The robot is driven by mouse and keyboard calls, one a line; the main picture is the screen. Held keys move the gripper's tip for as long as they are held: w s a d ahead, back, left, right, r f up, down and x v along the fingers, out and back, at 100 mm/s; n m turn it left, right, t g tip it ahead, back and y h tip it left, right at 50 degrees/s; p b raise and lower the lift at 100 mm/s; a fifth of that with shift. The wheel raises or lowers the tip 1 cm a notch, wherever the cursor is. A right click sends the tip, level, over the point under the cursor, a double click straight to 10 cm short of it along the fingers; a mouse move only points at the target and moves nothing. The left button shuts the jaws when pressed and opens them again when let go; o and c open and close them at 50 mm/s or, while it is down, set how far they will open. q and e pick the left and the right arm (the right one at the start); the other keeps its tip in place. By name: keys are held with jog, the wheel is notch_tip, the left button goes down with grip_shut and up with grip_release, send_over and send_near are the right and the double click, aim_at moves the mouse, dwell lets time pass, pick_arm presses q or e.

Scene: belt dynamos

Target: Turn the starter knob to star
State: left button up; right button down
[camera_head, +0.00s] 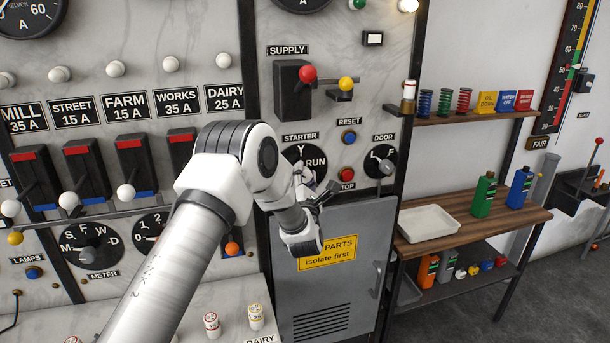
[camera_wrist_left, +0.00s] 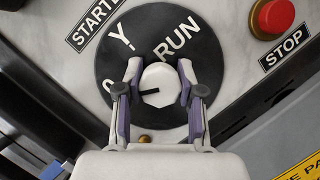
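The starter dial (camera_wrist_left: 203,61) is a black disc marked Y (star), RUN and a partly hidden letter that looks like O at the left. Its white starter knob (camera_wrist_left: 158,81) has a black pointer line aimed left in the left wrist view, toward the hidden letter and below Y. My left gripper (camera_wrist_left: 160,75) has its fingers on both sides of the knob, apparently touching it. In the head view my left gripper (camera_head: 308,189) is at the dial (camera_head: 313,158) and hides the knob and the dial's lower part. My right gripper is not in view.
The red STOP button (camera_head: 347,174) is just right of the dial, and it also shows in the left wrist view (camera_wrist_left: 274,15). The DOOR dial (camera_head: 374,164), blue RESET button (camera_head: 349,137) and red supply lever (camera_head: 308,73) are close by. A grey cabinet door (camera_head: 340,262) is below.

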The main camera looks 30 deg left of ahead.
pick_arm(q)
jog(key=shift+m, duration=0.3)
jog(key=shift+f+m+h+b, duration=0.2)
jog(key=shift+m+h+b, duration=0.5)
jog(key=shift+m+b, duration=0.5)
jog(key=m+h+b, duration=0.1)
jog(key=m, duration=0.2)
jog(key=shift+g, duration=0.3)
jog(key=m, duration=0.2)
jog(key=shift+r+m+g+h+b, duration=0.15)
jog(key=shift+m+g+h+b, duration=0.2)
jog(key=shift+m+g+h, duration=0.05)
jog(key=shift+m+g+p, duration=0.35)
jog(key=shift+m+g, duration=0.35)
jog(key=shift+m, duration=1)
jog(key=shift+h, duration=0.3)
jog(key=o, duration=1.1)
jog(key=shift+o, duration=0.2)
